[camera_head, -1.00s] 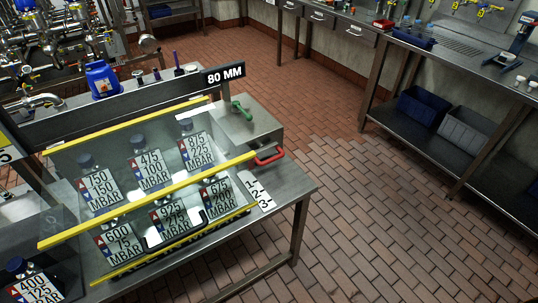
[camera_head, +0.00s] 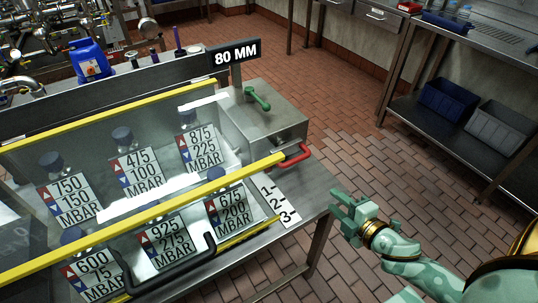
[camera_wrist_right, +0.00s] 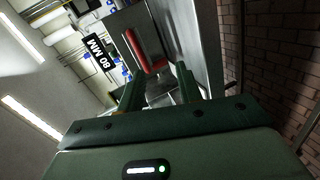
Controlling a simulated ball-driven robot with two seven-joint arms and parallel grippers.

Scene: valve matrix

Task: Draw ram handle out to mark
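The red ram handle (camera_head: 292,156) sticks out from the right end of the steel box (camera_head: 270,125), close to the box wall. A white scale plate marked 1, 2, 3 (camera_head: 277,204) lies on the bench below it. A sign reading 80 MM (camera_head: 236,55) stands behind the box. My green right gripper (camera_head: 342,203) is off the bench's right edge, apart from the handle. In the right wrist view the fingers of my right gripper (camera_wrist_right: 160,90) are spread and empty, with the red handle (camera_wrist_right: 148,48) beyond them. My left gripper is out of view.
A clear case with yellow rails (camera_head: 190,203) holds several labelled bottles left of the box. A green lever (camera_head: 258,98) sits on the box top. A black curved handle (camera_head: 175,270) is in front. The brick floor to the right is open.

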